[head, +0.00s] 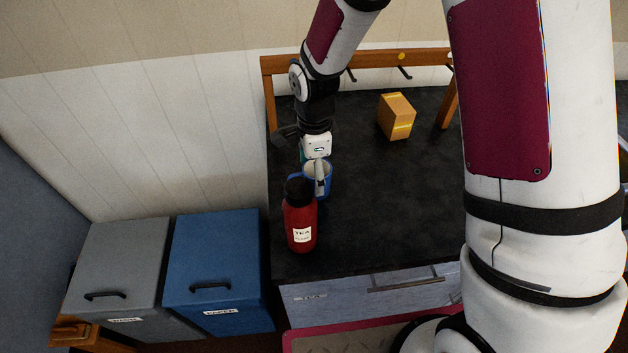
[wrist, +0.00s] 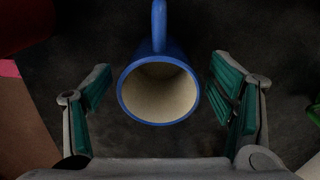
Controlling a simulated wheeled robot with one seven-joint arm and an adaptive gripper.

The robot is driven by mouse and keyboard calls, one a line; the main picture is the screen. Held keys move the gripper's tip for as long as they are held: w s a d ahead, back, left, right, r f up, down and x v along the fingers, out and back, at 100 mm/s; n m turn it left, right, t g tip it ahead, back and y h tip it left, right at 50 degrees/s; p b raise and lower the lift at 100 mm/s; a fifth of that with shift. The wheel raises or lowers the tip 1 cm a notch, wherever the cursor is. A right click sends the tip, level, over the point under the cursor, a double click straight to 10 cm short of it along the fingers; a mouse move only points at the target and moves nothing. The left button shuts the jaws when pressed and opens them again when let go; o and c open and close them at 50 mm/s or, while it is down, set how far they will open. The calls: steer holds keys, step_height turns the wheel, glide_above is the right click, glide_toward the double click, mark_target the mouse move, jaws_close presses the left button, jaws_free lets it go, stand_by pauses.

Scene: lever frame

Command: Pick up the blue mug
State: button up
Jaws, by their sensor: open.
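The blue mug (head: 325,184) stands upright on the dark countertop, partly hidden behind a red bottle and by my gripper in the head view. In the wrist view the mug (wrist: 124,107) shows its blue rim, pale inside and a handle pointing to the top of the picture. The mug looks empty. My gripper (wrist: 160,92) is open, with one green-padded finger on each side of the mug and a gap on both sides. In the head view my gripper (head: 318,172) is at the mug from above and behind.
The red bottle (head: 300,232) with a black cap stands right in front of the mug. An orange box (head: 397,117) sits farther back to the right. A wooden rail with hooks (head: 402,57) runs along the back. The countertop's right middle (head: 400,190) is clear. Grey (head: 120,258) and blue bins (head: 215,258) stand left.

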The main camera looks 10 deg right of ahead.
steer(key=shift+f, duration=1.85)
steer(key=shift+c, duration=0.6)
steer(key=c, duration=1.3)
steer(key=shift+r, duration=0.1)
steer(key=shift+c, duration=0.2)
